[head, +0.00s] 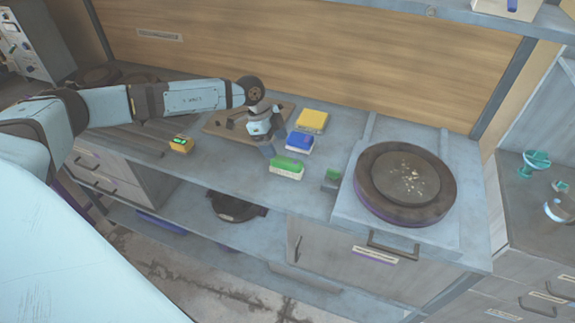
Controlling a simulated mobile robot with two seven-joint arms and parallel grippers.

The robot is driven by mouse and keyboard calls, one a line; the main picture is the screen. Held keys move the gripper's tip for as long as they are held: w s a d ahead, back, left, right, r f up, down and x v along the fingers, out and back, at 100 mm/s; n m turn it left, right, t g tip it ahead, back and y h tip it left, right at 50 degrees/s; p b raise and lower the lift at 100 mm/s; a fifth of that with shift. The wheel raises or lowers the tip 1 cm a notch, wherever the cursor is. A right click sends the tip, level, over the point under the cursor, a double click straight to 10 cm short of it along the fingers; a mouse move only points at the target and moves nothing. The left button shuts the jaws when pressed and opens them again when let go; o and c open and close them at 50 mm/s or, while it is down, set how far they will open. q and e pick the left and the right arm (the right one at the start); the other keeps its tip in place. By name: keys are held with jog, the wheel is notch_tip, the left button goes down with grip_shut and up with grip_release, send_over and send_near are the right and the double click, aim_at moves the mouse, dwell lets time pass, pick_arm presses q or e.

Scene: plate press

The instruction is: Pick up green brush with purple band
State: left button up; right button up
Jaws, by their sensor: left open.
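A green brush (287,166) with a pale bristle underside lies near the front edge of the bench; I cannot make out a purple band on it. My left gripper (276,147) is open, pointing down just behind and left of the green brush. No brush is seen between its fingers. A blue brush (299,143) lies just right of the gripper, and a yellow brush (312,121) lies behind it. A small dark green item (331,180) stands right of the green brush, too small to identify. My right gripper is not in view.
A round dark plate (405,184) sits on a pale platform on the bench's right. A brown board (222,126) lies behind my left gripper. A small yellow item with a green top (181,144) is at left. The bench front between them is clear.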

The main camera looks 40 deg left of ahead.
aim_at(286, 160)
pick_arm(q)
jog(key=x, duration=0.2)
jog(key=shift+d+f, duration=0.1)
jog(key=shift+f, duration=0.2)
jog(key=shift+w+d+f, duration=0.15)
jog(key=shift+d+f, duration=0.2)
jog(key=shift+f, duration=0.05)
jog(key=p+x, duration=0.1)
jog(key=x, duration=0.3)
jog(key=shift+w+d, duration=0.2)
jog(key=shift+f, duration=0.3)
jog(key=c, duration=1)
